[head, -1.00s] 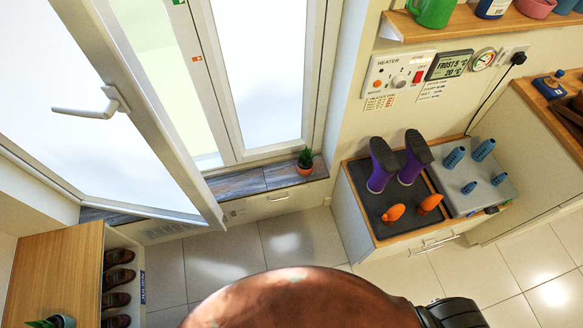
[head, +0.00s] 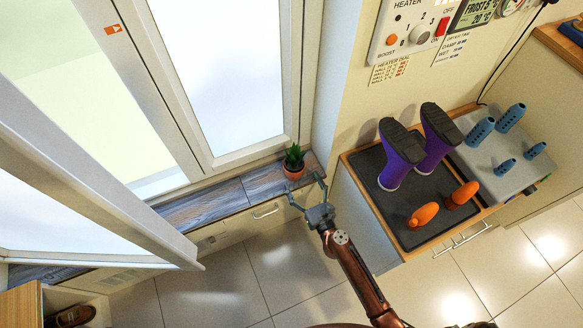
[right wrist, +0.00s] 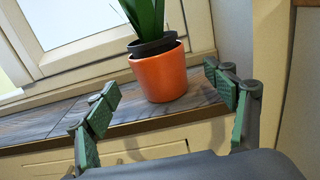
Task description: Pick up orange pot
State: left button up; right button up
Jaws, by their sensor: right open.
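The orange pot (head: 293,173) with a green plant stands upright on the dark wooden window sill, at its right end near the wall corner. It shows large in the right wrist view (right wrist: 160,76), with a dark inner pot at its rim. My right gripper (head: 306,189) is open and empty just in front of the sill. Its green-padded fingers (right wrist: 168,103) spread to either side of the pot, short of it and not touching it. My left gripper is not in view.
The open window sash (head: 100,170) hangs over the sill on the left. A boot tray (head: 393,213) with purple boots (head: 400,155) and orange shoe-like items (head: 424,214) stands on a cabinet at right. The sill left of the pot (head: 215,205) is clear.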

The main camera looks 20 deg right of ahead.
aim_at(294, 167)
jog(key=w, duration=0.7)
jog(key=shift+w+a+r, duration=0.15)
jog(key=shift+r, duration=0.1)
jog(key=shift+c, duration=0.5)
jog(key=shift+r, duration=0.1)
jog(key=c, duration=1.3)
